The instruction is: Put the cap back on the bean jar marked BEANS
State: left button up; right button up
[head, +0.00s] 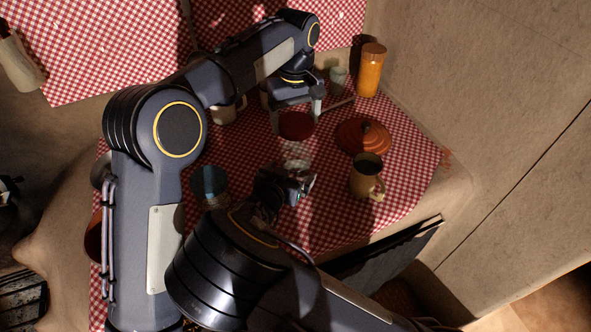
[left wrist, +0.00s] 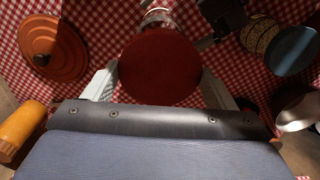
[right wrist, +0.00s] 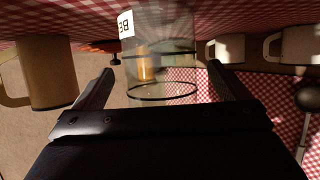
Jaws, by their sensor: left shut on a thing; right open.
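The cap is a dark red disc (head: 296,126). My left gripper (head: 297,104) is shut on it, and it fills the space between the fingers in the left wrist view (left wrist: 160,66). The clear glass jar (head: 297,167) stands on the checked cloth, nearer the front than the cap. In the right wrist view the jar (right wrist: 165,50) appears upside down, with a white label of which "BE" shows. My right gripper (head: 300,184) is open, low beside the jar, with its fingers to either side of the jar in its wrist view. Contact cannot be told.
A tan mug (head: 366,180) and an orange lid (head: 362,137) stand right of the jar. An orange jar (head: 370,72) is at the back right. A blue-topped container (head: 208,182) stands left. A wall (head: 480,100) bounds the right side.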

jog(key=shift+x, duration=1.25)
jog(key=shift+c, duration=0.2)
jog(key=c, duration=1.4)
pick_arm(q)
jog(key=shift+f, duration=2.5)
